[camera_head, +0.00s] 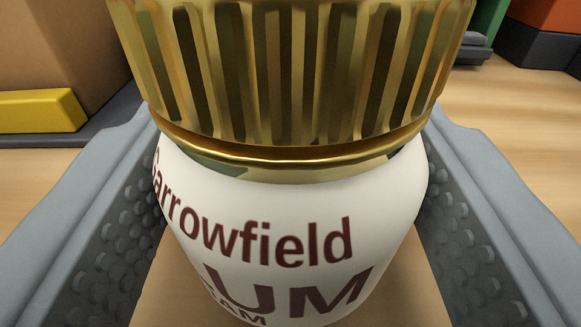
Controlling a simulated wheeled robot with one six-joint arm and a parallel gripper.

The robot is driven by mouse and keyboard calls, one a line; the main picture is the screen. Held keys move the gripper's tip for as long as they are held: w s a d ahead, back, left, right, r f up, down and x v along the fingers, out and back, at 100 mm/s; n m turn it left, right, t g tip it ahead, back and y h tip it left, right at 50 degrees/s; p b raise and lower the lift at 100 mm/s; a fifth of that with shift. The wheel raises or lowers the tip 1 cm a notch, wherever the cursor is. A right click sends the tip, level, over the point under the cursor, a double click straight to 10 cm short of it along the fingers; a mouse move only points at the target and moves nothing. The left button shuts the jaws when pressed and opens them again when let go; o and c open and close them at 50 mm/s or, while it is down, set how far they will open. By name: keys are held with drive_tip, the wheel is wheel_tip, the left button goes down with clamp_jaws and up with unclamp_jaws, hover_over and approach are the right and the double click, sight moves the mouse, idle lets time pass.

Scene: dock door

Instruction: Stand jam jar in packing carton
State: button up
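The jam jar (290,225) fills the middle of the view. It has a ribbed gold lid (290,75) and a white body with dark red lettering, partly readable as "arrowfield" and "UM". My gripper (293,235) has its grey dimpled finger pads on both sides of the jar's body. Both pads appear to touch the body at its widest part, just below the lid. The jar's base is below the frame, so I cannot tell what it rests on. I cannot make out the packing carton with certainty.
A brown box-like thing (65,45) stands at the upper left, with a yellow block (40,111) before it on a dark grey base (105,140). An orange and dark bin (545,40) and a green thing (488,18) are at the upper right. Bare wood-coloured surface (510,120) shows at right.

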drive_tip(key=o, duration=1.2)
drive_tip(key=shift+f, duration=0.1)
drive_tip(key=shift+c, duration=0.2)
drive_tip(key=shift+s, duration=0.4)
drive_tip(key=s, duration=1.1)
drive_tip(key=shift+s+a, duration=0.15)
drive_tip(key=shift+a, duration=0.05)
drive_tip(key=shift+r, duration=0.2)
